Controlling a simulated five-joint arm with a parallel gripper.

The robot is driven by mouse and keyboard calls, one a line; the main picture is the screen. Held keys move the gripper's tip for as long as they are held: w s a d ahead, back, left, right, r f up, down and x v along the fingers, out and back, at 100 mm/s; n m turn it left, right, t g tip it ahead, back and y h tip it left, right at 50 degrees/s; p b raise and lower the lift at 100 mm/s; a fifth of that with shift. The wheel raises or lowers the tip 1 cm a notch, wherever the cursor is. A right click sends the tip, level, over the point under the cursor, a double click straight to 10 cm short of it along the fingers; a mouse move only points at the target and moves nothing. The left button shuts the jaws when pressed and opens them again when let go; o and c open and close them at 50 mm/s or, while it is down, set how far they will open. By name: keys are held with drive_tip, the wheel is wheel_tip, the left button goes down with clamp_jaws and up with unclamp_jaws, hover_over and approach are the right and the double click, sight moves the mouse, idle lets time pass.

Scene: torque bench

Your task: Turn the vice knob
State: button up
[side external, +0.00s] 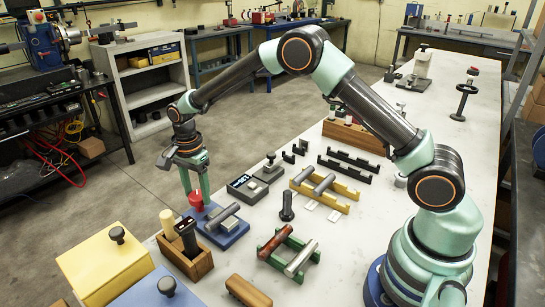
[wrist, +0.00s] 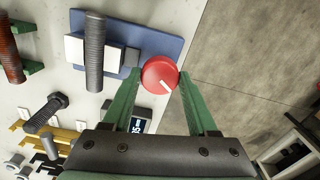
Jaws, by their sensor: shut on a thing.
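The red round vice knob (side external: 196,201) stands at the far-left corner of the blue vice base (side external: 232,238). In the wrist view, the knob (wrist: 157,73) bears a white line pointing to the lower right. My gripper (side external: 194,191) is above the bench edge, pointing down, with its green fingers shut on the knob. In the wrist view, my gripper (wrist: 160,80) has one finger on each side of the knob. The vice's pale jaws hold a dark ribbed cylinder (wrist: 95,52) beside the knob.
A wooden box (side external: 186,262) with upright handles stands just in front of the vice. A small device with a display (side external: 241,182) sits close behind it. A black bolt (side external: 287,206) stands to the right. The bench edge and open floor lie left of the knob.

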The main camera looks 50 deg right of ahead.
sight(198, 194)
drive_tip(key=shift+r+m, duration=0.1)
drive_tip(key=shift+m, duration=0.9)
drive_tip(key=o, duration=1.4)
wheel_tip(198, 194, up, 12)
drive_tip(key=shift+r, duration=0.1)
